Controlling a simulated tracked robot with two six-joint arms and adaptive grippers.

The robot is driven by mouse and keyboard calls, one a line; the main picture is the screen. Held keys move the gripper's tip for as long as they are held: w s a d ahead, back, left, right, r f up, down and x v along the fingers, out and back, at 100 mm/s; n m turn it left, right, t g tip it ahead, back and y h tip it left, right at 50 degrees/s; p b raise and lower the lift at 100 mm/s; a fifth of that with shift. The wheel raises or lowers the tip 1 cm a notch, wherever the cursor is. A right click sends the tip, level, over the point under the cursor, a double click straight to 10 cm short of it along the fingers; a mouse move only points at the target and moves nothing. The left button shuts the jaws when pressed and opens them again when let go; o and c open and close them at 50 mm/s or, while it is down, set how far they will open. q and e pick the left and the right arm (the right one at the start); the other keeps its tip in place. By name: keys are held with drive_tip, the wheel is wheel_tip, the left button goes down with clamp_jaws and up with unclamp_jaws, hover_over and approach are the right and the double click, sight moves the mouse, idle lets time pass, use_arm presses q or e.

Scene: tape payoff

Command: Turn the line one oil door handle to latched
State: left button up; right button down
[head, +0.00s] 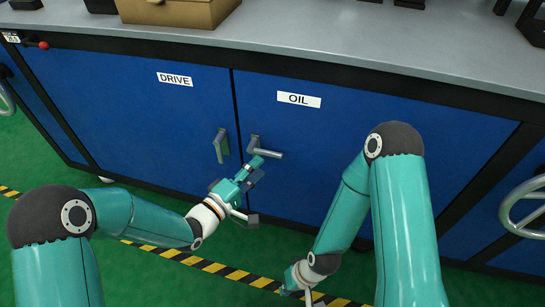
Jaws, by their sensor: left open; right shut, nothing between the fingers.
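The oil door (355,150) is a blue cabinet door with a white OIL label (299,99). Its grey handle (266,150) sits at the door's left edge, with its lever pointing right and slightly down, close to horizontal. My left gripper (256,190) is open just below this handle. Its upper finger is near the lever; I cannot tell whether they touch. My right gripper (297,289) is shut and empty, low at the bottom edge of the view, away from the handle and partly cut off.
The drive door (130,110) is left of the oil door, its handle (221,146) close to vertical. A grey worktop (330,45) with a tan box (180,12) is above. A handwheel (524,208) is at the right. Yellow-black tape (213,267) crosses the green floor.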

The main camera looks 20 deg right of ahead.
sight(270, 156)
use_arm(q)
drive_tip(key=b+x, duration=0.1)
drive_tip(key=x, duration=0.5)
drive_tip(key=shift+w+d, duration=0.15)
drive_tip(key=shift+d, duration=0.1)
clamp_jaws()
